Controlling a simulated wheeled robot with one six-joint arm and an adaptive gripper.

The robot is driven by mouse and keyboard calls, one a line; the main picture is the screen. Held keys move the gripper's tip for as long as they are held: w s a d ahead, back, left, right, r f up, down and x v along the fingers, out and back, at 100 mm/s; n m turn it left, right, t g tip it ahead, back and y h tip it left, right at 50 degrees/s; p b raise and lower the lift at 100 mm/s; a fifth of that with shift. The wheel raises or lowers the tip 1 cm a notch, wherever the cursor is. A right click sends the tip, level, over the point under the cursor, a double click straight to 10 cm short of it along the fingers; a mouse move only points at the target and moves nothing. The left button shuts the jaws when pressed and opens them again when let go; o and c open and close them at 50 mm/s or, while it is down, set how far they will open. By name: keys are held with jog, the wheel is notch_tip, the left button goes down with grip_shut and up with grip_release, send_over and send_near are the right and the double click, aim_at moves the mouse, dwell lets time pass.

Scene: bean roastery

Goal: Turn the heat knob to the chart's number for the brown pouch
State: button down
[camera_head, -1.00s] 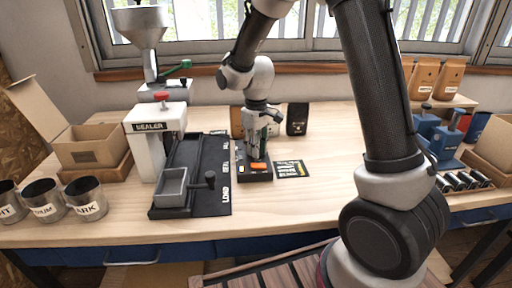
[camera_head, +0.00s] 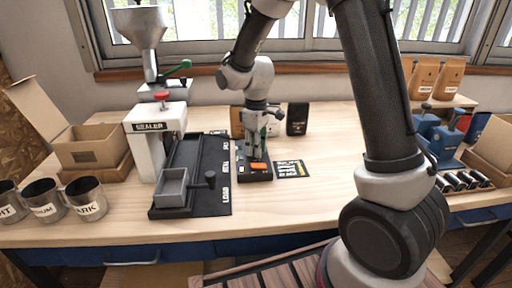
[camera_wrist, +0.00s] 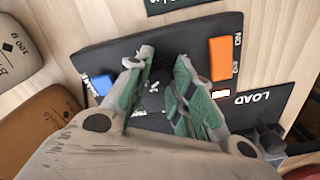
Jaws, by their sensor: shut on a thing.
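The dark heat knob (camera_wrist: 159,80) sits on a black control panel (camera_wrist: 110,52) with a blue button and an orange button. In the wrist view my gripper (camera_wrist: 163,62) has its green fingers on either side of the knob, shut on it. The knob's pointer and dial numbers are mostly hidden. In the head view my gripper (camera_head: 257,156) reaches down onto the panel.
A dark pouch (camera_head: 297,118) stands behind the panel. The sealer (camera_head: 157,140) and a black tray board (camera_head: 216,160) lie to the left, near labelled metal cups (camera_head: 86,200). Blue equipment (camera_head: 445,142) stands at the right. The table right of the chart is clear.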

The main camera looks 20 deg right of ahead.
jog(key=c, duration=1.2)
grip_release()
notch_tip(320, 180, up, 12)
jog(key=s+d+r+m+t, duration=0.1)
jog(key=s+d+r+m, duration=0.1)
jog(key=s+d, duration=0.3)
jog(key=s+d+r+m+t, duration=0.2)
jog(key=s+d+r+m, duration=0.1)
jog(key=s, duration=0.8)
jog(key=s+d+r+m+t, duration=0.1)
jog(key=s+d+r+m, duration=0.1)
jog(key=s+d+m, duration=0.2)
jog(key=s+d, duration=0.3)
jog(key=s, duration=0.2)
jog(key=shift+r+m, duration=0.2)
jog(key=shift+m, duration=0.2)
